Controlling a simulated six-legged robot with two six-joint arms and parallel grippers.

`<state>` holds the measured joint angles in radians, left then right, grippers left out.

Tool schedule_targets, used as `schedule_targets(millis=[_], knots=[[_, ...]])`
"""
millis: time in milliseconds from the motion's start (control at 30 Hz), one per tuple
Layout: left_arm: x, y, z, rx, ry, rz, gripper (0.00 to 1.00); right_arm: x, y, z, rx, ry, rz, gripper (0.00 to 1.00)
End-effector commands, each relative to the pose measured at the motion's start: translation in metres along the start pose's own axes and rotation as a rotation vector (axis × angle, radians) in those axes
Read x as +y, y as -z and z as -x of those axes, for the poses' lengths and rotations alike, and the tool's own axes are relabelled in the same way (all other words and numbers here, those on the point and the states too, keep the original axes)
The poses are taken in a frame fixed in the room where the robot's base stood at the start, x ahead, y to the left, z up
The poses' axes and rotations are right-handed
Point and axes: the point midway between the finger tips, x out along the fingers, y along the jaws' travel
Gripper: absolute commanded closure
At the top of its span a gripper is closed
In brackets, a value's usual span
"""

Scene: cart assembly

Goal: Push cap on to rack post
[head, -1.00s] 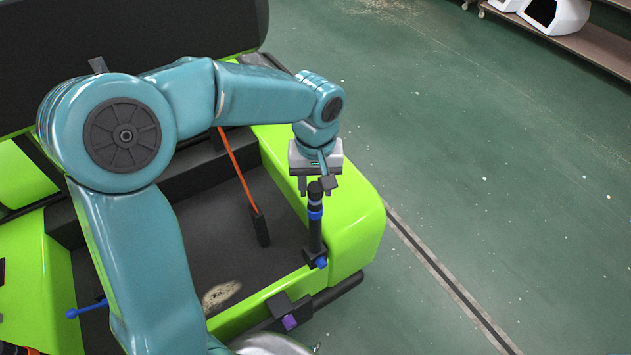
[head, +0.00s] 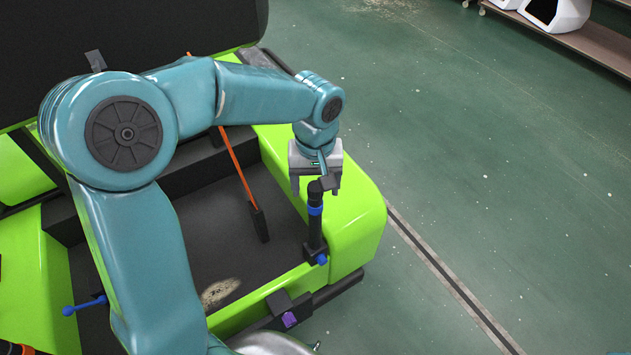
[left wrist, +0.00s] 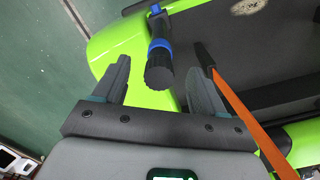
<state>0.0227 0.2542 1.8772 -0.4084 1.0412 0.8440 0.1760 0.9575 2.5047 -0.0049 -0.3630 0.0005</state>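The rack post (head: 315,232) stands upright at the cart's near right corner, with a blue band (head: 315,210) near its top. A black ribbed cap (left wrist: 158,70) sits at the post's top end, above the blue band; whether it is fully seated I cannot tell. The cap also shows under my gripper in the head view (head: 315,192). My left gripper (head: 315,186) is just above the post. In the left wrist view its two fingers (left wrist: 157,88) are spread on either side of the cap, with gaps on both sides. My right gripper is not in view.
The green cart body (head: 355,225) surrounds a dark tray floor (head: 240,270). An orange rod (head: 236,170) slants up from a black holder (head: 259,224) left of the post. A blue-knobbed lever (head: 85,306) is at the left. Green floor (head: 500,180) to the right is clear.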

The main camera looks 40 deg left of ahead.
Motion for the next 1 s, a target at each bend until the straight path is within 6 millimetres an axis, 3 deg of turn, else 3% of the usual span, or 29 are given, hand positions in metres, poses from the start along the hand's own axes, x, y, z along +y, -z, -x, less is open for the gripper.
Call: schedule_targets(millis=[233,367,467,800,1000], knots=[[0.000,0.000,0.001,0.001,0.000,0.000,0.30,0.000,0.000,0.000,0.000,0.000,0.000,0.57],[0.001,0.001,0.012,0.005,-0.003,0.001,0.30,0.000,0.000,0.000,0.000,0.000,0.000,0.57],[0.001,0.001,0.031,0.005,-0.005,0.001,0.30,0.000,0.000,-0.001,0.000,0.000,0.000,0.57],[0.001,0.001,0.121,0.004,-0.004,0.000,0.30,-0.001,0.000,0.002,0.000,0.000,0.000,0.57],[0.001,0.001,0.154,0.002,-0.002,0.000,0.30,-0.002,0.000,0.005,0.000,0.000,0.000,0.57]])
